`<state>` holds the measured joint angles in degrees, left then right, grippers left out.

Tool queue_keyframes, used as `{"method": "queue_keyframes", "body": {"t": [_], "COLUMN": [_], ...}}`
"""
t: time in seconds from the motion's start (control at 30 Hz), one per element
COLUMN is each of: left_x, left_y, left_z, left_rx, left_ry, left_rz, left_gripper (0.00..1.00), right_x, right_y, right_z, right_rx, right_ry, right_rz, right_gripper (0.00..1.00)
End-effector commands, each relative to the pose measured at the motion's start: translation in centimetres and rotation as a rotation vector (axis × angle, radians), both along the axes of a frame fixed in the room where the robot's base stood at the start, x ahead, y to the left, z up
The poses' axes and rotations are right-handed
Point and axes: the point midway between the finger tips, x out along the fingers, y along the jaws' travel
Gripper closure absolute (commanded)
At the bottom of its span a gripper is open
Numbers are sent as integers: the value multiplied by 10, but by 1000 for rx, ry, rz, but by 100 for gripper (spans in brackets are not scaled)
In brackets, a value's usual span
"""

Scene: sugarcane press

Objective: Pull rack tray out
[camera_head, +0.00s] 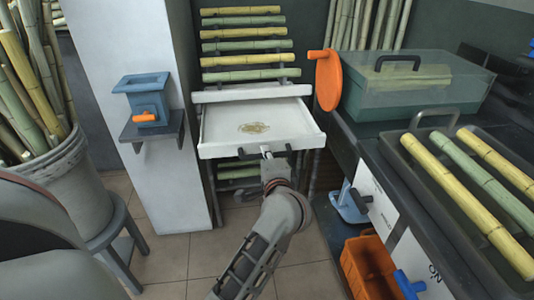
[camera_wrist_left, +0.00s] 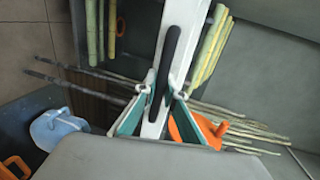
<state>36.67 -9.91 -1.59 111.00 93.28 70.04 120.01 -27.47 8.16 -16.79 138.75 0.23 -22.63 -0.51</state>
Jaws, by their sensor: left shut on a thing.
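The white rack tray (camera_head: 228,149) sticks out from the front of the rack, its shallow inside showing and a small heap of tan scraps lying in it. It has a dark bar handle (camera_head: 250,155) on its front face. In the left wrist view the black handle (camera_wrist_left: 170,50) runs between the teal-padded fingers of my left gripper (camera_wrist_left: 157,105), with the white tray (camera_wrist_left: 194,40) behind. The exact finger contact is partly hidden. My right gripper is not in view.
Rows of cane (camera_head: 245,32) rest on the rack above the tray. At right are an orange disc (camera_head: 328,80), a glass-lidded box (camera_head: 415,88) and a cane tray (camera_head: 420,190). Floor in front is open.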

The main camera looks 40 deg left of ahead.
Motion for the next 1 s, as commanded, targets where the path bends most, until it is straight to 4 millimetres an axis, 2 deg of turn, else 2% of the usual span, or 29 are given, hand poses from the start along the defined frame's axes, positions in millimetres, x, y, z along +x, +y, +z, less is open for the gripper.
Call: {"method": "queue_keyframes", "body": {"t": [0.3, 0.83, 0.87, 0.9, 1.0], "left_x": [-13, -16, -16, -16, -16], "left_y": [-15, -18, -18, -18, -18], "left_z": [-2, 0, 0, 0, 0], "left_rx": [-2, -1, -1, -1, -1], "left_ry": [2, -1, -1, -1, -1], "left_rz": [0, 0, 0, 0, 0], "left_gripper": [100, 100, 85, 75, 73], "right_x": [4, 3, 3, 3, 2], "right_y": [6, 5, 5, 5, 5], "right_z": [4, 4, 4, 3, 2], "right_rx": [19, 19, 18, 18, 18], "right_ry": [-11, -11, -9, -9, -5], "right_rz": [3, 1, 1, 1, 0], "right_gripper": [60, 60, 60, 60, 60]}}
